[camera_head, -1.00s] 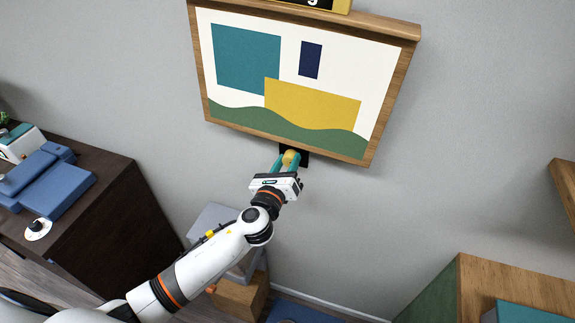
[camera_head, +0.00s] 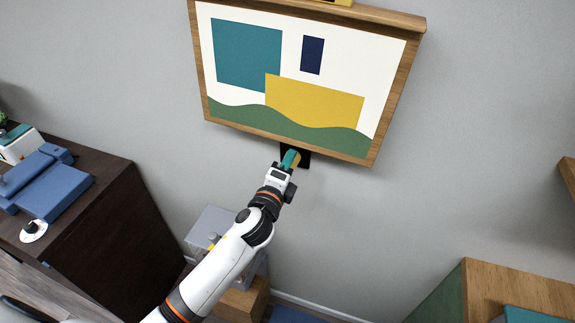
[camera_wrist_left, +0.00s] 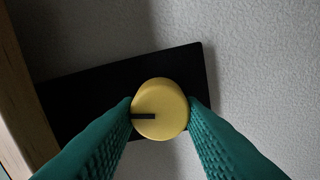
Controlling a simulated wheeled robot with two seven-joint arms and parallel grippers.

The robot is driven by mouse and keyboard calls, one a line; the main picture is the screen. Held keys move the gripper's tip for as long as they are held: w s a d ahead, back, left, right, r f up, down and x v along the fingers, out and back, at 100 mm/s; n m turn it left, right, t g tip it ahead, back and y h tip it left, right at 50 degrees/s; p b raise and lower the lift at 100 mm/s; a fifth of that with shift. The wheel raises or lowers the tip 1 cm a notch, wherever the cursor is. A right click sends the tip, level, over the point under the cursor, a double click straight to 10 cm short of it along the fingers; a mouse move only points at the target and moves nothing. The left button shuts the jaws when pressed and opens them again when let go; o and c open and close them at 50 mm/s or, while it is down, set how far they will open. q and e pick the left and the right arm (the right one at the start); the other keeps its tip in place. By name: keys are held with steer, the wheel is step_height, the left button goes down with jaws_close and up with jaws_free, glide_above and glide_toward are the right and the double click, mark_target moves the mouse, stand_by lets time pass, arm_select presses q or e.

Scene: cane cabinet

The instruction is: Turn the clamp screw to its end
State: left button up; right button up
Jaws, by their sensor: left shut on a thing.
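The clamp screw is a round yellow knob (camera_wrist_left: 160,108) with a dark index line that points left in the left wrist view. It sits on a black plate (camera_wrist_left: 85,100) on the wall, under the framed picture (camera_head: 290,70). In the head view the black plate (camera_head: 304,159) shows just below the frame, and the knob is mostly hidden by the fingers. My left gripper (camera_head: 290,158) is shut on the knob; in the left wrist view its green fingers (camera_wrist_left: 160,112) touch it on both sides. My right gripper is not in view.
A dark cabinet (camera_head: 90,220) with blue devices stands at the left. A grey box (camera_head: 213,222) on a wooden block is under my left arm. A wood-topped green cabinet (camera_head: 500,290) is at the lower right. The wall right of the plate is clear.

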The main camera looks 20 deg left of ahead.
arm_select(q)
steer(key=shift+f+n, duration=0.1)
steer(key=shift+n, duration=1.1)
steer(key=o, duration=1)
steer(key=s+b, duration=0.3)
steer(key=s, duration=0.9)
steer(key=shift+a, duration=0.2)
